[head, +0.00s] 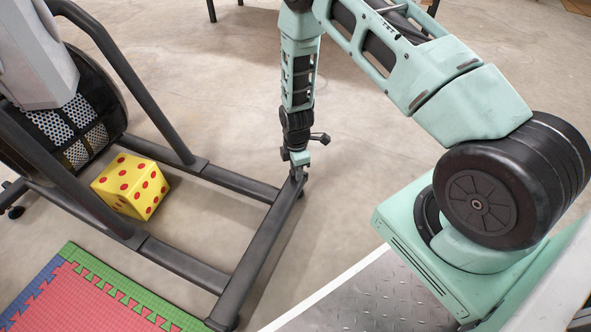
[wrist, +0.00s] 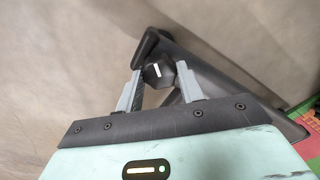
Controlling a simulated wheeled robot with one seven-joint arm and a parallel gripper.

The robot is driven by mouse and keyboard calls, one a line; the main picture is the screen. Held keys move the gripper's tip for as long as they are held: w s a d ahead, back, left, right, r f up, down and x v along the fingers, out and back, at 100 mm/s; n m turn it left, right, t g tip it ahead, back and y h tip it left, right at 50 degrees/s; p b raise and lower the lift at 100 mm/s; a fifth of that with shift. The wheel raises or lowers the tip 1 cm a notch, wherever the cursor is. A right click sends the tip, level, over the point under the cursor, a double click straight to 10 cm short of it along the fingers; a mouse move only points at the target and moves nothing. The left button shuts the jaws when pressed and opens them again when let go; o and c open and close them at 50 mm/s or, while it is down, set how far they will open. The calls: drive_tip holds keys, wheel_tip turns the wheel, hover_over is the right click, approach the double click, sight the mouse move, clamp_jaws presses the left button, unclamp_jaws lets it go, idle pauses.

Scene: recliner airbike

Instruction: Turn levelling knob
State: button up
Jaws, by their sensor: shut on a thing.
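The levelling knob (wrist: 157,75) is a dark knob with a white line on its face, at the end of the airbike's black base bar (wrist: 215,92). In the wrist view it lies between the two grey fingers of my gripper (wrist: 160,72), which is shut on it. The white line stands nearly upright in that view. In the head view my gripper (head: 298,170) points down at the far right end of the front base bar (head: 262,245). The knob is too small and covered to make out there.
A yellow die with red dots (head: 131,186) lies on the floor between the airbike's frame tubes. A coloured foam mat (head: 95,300) is at lower left. Black uprights (head: 135,80) rise at left. Open concrete floor lies behind and right of my gripper.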

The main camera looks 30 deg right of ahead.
drive_tip(key=shift+r+m+p, duration=0.15)
drive_tip(key=shift+m+p, duration=0.2)
drive_tip(key=shift+m, duration=0.95)
drive_tip(key=shift+m+p, duration=0.7)
drive_tip(key=shift+m, duration=0.8)
drive_tip(key=shift+m+p, duration=0.7)
drive_tip(key=shift+m, duration=0.8)
